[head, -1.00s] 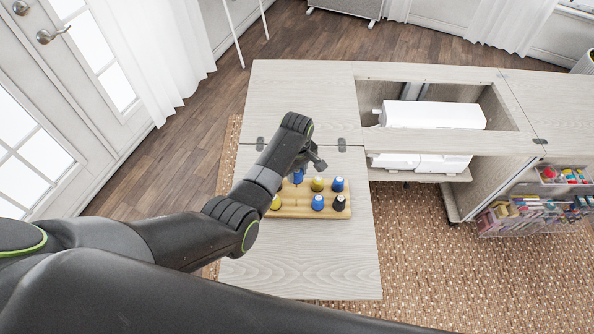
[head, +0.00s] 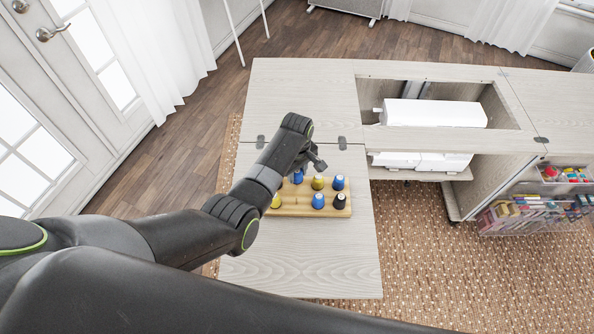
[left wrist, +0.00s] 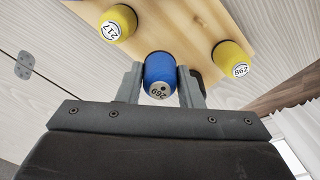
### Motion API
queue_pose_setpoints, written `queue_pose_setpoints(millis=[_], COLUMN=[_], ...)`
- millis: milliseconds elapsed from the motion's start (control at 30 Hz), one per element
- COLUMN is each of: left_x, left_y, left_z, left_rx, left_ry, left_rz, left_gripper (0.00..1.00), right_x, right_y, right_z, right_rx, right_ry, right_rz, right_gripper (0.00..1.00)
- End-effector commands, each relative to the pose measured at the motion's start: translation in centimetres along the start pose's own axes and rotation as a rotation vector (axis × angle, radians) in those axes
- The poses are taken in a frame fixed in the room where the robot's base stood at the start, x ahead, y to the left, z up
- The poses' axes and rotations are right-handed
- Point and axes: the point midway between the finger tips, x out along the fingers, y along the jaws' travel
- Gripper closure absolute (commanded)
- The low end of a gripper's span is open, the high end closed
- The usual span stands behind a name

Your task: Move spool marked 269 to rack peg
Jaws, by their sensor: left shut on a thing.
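The blue spool marked 269 (left wrist: 160,72) stands at the wooden rack in the left wrist view, between the fingers of my left gripper (left wrist: 160,85). My left gripper is shut on it. In the head view the blue spool (head: 298,177) shows beside the gripper (head: 308,163), at the back left of the rack (head: 290,212). The fingers are partly hidden by the arm there. Whether the spool is fully down on a peg is hidden. My right gripper is not in view.
A yellow spool marked 217 (left wrist: 119,23) and a yellow spool marked 862 (left wrist: 230,61) stand close on either side. Blue spools (head: 318,201) and a black spool (head: 339,201) share the rack. The leaf (head: 310,265) in front is clear. A white machine (head: 432,114) lies in the cabinet.

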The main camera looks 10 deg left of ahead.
Motion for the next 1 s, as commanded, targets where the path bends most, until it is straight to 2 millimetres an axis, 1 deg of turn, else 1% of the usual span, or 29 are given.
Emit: queue_pose_setpoints(millis=[600, 933, 967, 1000], left_x=[1.6, 1.7, 1.7, 1.7], left_y=[0.0, 0.0, 0.0, 0.0], left_z=[0.0, 0.0, 0.0, 0.0], left_rx=[0.000, 0.000, 0.000, 0.000], left_ry=[0.000, 0.000, 0.000, 0.000], left_rz=[0.000, 0.000, 0.000, 0.000], left_gripper=[0.88, 0.88, 0.63, 0.58], right_x=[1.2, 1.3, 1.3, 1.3], right_y=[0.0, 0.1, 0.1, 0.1], right_z=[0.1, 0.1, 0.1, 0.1], right_rx=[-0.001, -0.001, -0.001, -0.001], right_ry=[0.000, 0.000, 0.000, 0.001], right_rz=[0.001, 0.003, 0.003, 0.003], right_gripper=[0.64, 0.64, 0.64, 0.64])
